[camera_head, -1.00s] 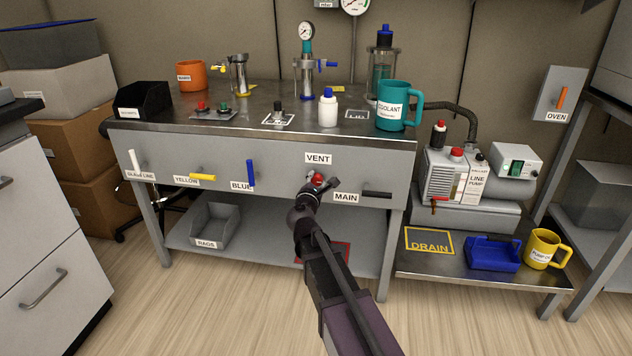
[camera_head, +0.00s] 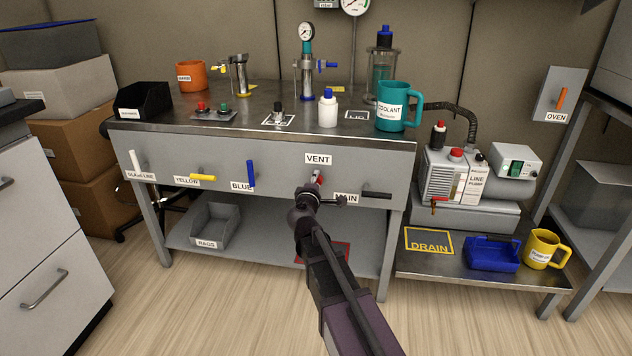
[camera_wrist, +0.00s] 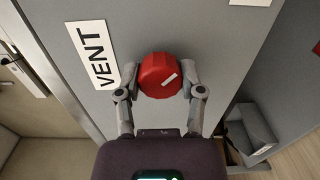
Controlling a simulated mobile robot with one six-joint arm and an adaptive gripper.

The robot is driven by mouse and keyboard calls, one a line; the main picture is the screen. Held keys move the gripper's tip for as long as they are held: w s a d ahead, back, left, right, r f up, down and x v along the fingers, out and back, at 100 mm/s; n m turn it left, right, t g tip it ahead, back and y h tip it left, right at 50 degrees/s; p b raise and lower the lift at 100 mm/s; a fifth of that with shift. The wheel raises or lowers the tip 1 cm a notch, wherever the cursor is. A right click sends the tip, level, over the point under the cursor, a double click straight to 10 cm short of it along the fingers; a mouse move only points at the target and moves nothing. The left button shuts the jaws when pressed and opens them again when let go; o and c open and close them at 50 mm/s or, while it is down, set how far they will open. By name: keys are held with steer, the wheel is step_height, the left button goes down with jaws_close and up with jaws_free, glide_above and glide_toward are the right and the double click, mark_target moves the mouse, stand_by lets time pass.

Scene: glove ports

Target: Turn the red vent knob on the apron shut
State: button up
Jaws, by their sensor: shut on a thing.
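The red vent knob (camera_wrist: 159,76) is on the grey front apron (camera_head: 280,165), below the VENT label (camera_head: 318,159). In the wrist view it is round with a ribbed edge and a short white mark pointing to the upper right. My gripper (camera_wrist: 160,88) has one finger on each side of the knob and is shut on it. In the head view my gripper (camera_head: 318,192) covers most of the knob, and only a bit of red (camera_head: 320,179) shows above it.
The blue lever (camera_head: 251,173) and yellow lever (camera_head: 203,177) are to the left on the apron. A grey RAGS bin (camera_head: 214,226) stands on the shelf below.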

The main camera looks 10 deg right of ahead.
steer(key=m, duration=0.4)
steer(key=shift+w, duration=0.1)
steer(key=m, duration=0.5)
steer(key=shift+y, duration=0.3)
steer(key=o, duration=1.2)
steer(key=shift+c, duration=0.2)
